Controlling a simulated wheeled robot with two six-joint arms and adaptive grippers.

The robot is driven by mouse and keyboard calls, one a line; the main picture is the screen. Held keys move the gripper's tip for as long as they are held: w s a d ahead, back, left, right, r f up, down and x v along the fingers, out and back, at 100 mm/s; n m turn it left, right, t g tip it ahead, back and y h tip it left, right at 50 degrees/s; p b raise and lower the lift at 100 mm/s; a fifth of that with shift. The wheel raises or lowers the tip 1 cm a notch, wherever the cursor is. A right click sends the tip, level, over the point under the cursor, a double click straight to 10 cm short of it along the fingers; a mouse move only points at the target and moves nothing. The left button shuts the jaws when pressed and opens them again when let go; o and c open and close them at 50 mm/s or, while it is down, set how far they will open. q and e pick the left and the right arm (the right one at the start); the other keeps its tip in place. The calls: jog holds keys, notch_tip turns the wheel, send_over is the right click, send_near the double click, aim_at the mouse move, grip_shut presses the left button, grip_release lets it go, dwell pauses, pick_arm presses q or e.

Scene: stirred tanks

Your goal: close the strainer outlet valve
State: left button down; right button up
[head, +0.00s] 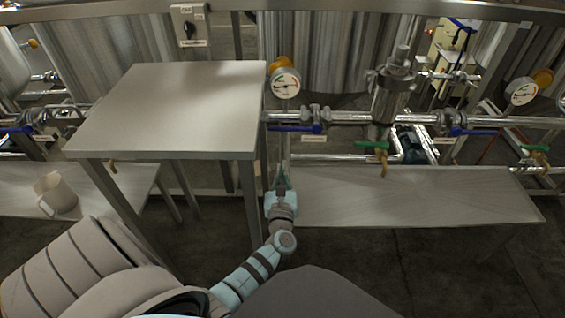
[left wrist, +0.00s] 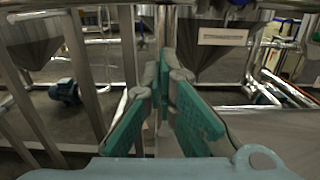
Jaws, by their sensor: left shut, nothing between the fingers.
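A steel strainer body (head: 390,95) stands on the horizontal pipe right of centre in the head view. A valve with a blue lever (head: 297,127) is on the pipe to its left, and another blue lever (head: 470,131) is to its right. Both levers lie roughly along the pipe. I cannot read which is the outlet valve. A green lever (head: 371,145) is under the strainer. My left gripper (head: 281,172) is below the left blue lever, apart from it. In the left wrist view its teal fingers (left wrist: 165,72) are shut and empty. My right gripper is out of view.
A grey table (head: 175,100) stands close left of my left gripper. A low steel bench (head: 440,190) runs to its right. A pressure gauge (head: 285,83) is above the left lever. A pitcher (head: 56,192) stands on a lower surface at far left.

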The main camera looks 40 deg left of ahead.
aim_at(291, 129)
pick_arm(q)
jog(key=w+a+r+p, duration=0.1)
jog(key=w+a+r, duration=0.3)
jog(key=w, duration=0.1)
jog(key=shift+w, duration=0.25)
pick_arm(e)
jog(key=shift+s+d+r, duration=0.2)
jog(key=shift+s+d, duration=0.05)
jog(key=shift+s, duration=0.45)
pick_arm(q)
jog(key=shift+a, duration=0.1)
jog(key=shift+r+m, duration=0.25)
jog(key=shift+m, duration=0.05)
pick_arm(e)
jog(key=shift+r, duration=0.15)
pick_arm(q)
jog(key=shift+p, duration=0.3)
jog(key=shift+r+m, duration=0.2)
jog(key=shift+m, duration=0.1)
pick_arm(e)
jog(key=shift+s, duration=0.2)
